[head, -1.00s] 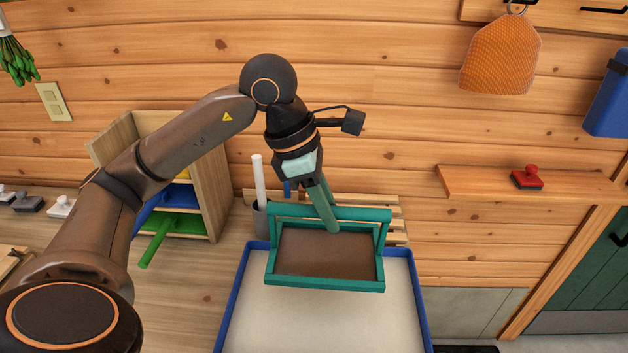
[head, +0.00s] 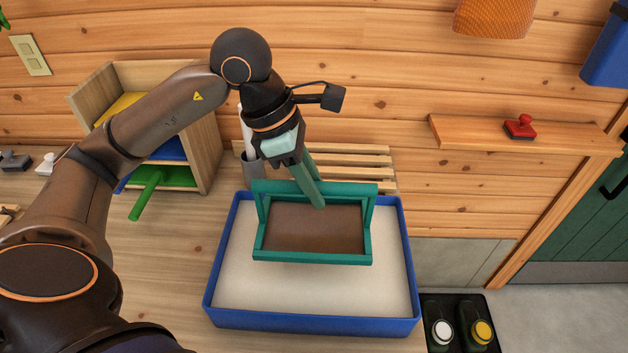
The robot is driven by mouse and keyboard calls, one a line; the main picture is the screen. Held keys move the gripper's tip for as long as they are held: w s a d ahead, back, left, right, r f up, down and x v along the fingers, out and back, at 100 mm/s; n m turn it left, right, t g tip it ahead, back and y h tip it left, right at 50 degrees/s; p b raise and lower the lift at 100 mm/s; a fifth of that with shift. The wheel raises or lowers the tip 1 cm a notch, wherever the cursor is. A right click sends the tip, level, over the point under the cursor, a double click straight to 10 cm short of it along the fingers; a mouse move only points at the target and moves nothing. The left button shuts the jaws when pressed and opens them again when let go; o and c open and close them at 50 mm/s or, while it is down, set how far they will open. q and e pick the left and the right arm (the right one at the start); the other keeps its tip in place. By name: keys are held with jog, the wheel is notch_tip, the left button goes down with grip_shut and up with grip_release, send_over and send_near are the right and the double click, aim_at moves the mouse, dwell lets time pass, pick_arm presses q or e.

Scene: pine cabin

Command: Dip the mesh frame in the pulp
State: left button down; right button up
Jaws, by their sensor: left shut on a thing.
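The mesh frame (head: 312,228) is a teal rectangle with a brown mesh and a raised handle bar along its far side. My left gripper (head: 318,200) is shut on that handle bar. It holds the frame over the far half of a blue tub (head: 312,322) filled with off-white pulp (head: 300,288). The frame looks nearly level and seems to be above the pulp, though the exact gap is hard to tell. My right gripper is not in view.
A wooden shelf unit (head: 205,140) with coloured boards stands left of the tub. A slatted wooden rack (head: 350,160) and a grey cup (head: 252,168) are behind it. A black tray (head: 458,345) with bottles sits low at right. A red stamp (head: 520,127) lies on a wall shelf (head: 465,133).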

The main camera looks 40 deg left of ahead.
aim_at(313, 223)
pick_arm(q)
jog(key=shift+f+b, duration=1.3)
jog(key=shift+f, duration=0.6)
notch_tip(313, 223, down, 3)
jog(key=b, duration=0.2)
jog(key=shift+r+b, duration=0.1)
jog(key=shift+b, duration=0.3)
jog(key=shift+f+b, duration=1.25)
jog(key=shift+f, duration=0.05)
jog(key=shift+f+b, duration=0.6)
jog(key=shift+f, duration=0.25)
jog(key=shift+r, duration=0.15)
